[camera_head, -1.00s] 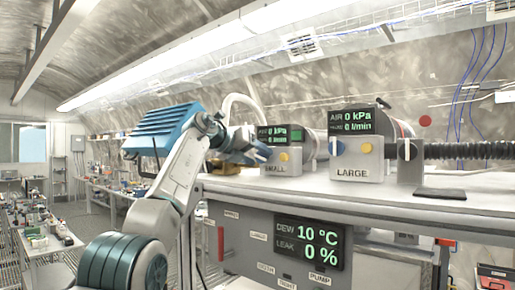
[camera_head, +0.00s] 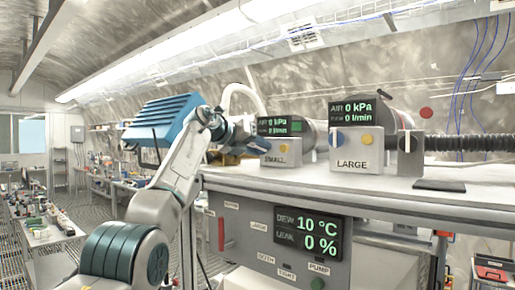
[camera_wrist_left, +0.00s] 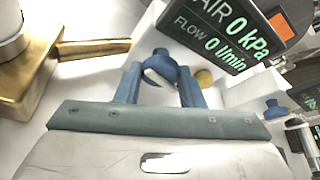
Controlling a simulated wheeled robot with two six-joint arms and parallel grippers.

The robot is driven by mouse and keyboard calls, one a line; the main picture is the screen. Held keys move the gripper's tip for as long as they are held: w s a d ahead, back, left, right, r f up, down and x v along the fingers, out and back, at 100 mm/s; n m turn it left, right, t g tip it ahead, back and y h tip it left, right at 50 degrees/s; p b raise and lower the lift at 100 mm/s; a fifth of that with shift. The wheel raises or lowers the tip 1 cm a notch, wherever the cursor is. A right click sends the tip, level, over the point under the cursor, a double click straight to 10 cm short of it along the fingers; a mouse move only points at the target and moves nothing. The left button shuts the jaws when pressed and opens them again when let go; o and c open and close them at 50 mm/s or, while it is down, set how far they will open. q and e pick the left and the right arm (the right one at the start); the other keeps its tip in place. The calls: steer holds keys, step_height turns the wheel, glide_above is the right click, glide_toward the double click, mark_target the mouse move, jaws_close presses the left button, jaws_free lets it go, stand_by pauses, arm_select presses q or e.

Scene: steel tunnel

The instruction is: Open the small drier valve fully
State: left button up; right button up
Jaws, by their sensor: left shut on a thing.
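The small drier (camera_head: 281,158) is a light box labelled SMALL on the bench, with a display (camera_head: 279,126) reading 0 kPa and 0 l/min. In the left wrist view, its blue valve knob (camera_wrist_left: 160,64) sits between the two blue fingers of my left gripper (camera_wrist_left: 160,84), which is shut on it. A yellow button (camera_wrist_left: 204,77) is just right of the fingers. In the head view my left gripper (camera_head: 262,146) reaches the front of the small drier and hides the knob. The knob's turn angle is hard to tell. My right gripper is not in view.
The large drier (camera_head: 357,164) stands to the right with its own blue knob (camera_head: 337,139) and yellow button (camera_head: 367,140). A brass fitting (camera_wrist_left: 95,47) is close to the left of my left gripper. A dark panel (camera_head: 307,236) below reads 10 °C and 0 %.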

arm_select(q)
steer(key=n+h, duration=0.2)
steer(key=n, duration=0.1)
steer(key=shift+a+g, duration=0.1)
steer(key=shift+g, duration=0.2)
steer(key=shift+n+h, duration=0.4)
steer(key=shift+n, duration=0.4)
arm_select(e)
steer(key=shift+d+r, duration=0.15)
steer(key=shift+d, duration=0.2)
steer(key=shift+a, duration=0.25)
arm_select(q)
steer(key=o, duration=1)
steer(key=shift+a, duration=0.1)
steer(key=shift+r, duration=0.2)
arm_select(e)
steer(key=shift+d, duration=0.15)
